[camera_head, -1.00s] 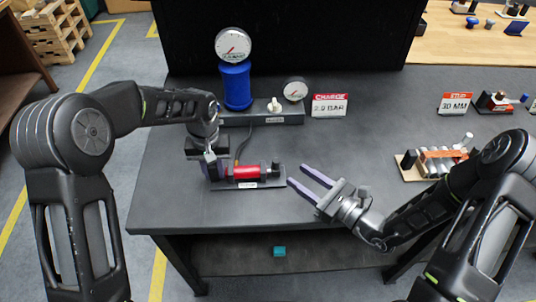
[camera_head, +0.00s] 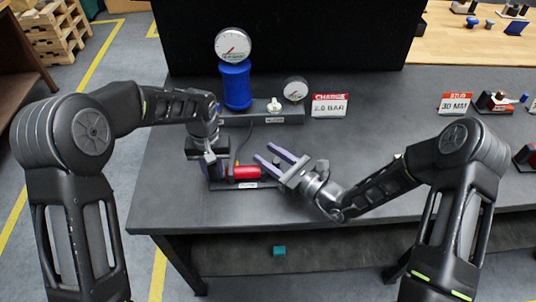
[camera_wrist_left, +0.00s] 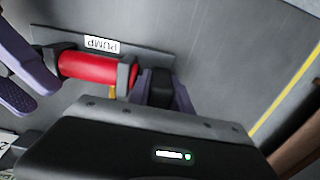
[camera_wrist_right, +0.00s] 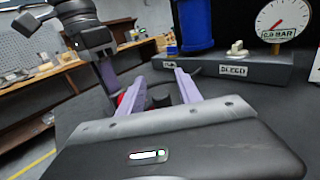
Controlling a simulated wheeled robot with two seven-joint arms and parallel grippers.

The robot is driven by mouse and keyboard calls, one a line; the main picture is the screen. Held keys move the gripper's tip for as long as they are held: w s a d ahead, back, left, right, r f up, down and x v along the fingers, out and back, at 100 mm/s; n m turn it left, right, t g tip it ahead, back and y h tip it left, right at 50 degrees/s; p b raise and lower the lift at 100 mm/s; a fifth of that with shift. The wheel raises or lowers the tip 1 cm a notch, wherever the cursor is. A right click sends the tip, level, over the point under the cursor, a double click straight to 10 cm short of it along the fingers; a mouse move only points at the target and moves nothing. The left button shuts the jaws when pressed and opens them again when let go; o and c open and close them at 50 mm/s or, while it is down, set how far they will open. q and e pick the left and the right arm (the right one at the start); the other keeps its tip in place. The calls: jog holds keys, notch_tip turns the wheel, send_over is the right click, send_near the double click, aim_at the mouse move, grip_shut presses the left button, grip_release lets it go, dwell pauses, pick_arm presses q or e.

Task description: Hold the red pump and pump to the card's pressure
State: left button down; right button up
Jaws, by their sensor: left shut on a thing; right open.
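The red pump (camera_head: 246,172) lies on its dark base plate on the grey bench. My left gripper (camera_head: 213,166) is shut on the pump's left end; the left wrist view shows the red barrel (camera_wrist_left: 95,69) beside the jaws and a "PUMP" label (camera_wrist_left: 102,45). My right gripper (camera_head: 271,157) is open and empty, its fingers over the pump's right end, which they partly hide. The charge card (camera_head: 330,105) reads 2.0 BAR. A large gauge (camera_head: 232,46) tops a blue cylinder (camera_head: 236,86); a smaller gauge (camera_head: 295,90) stands to its right. Exact needle readings are too small to tell.
A pale bleed knob (camera_head: 274,104) sits on the dark manifold block (camera_head: 262,117) behind the pump. A stud card (camera_head: 455,103) and small fixtures (camera_head: 495,102) stand at the right. The bench between the pump and the right side is mostly clear.

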jog(key=shift+w+a, duration=0.2)
grip_shut()
dwell(0.4)
dwell(1.0)
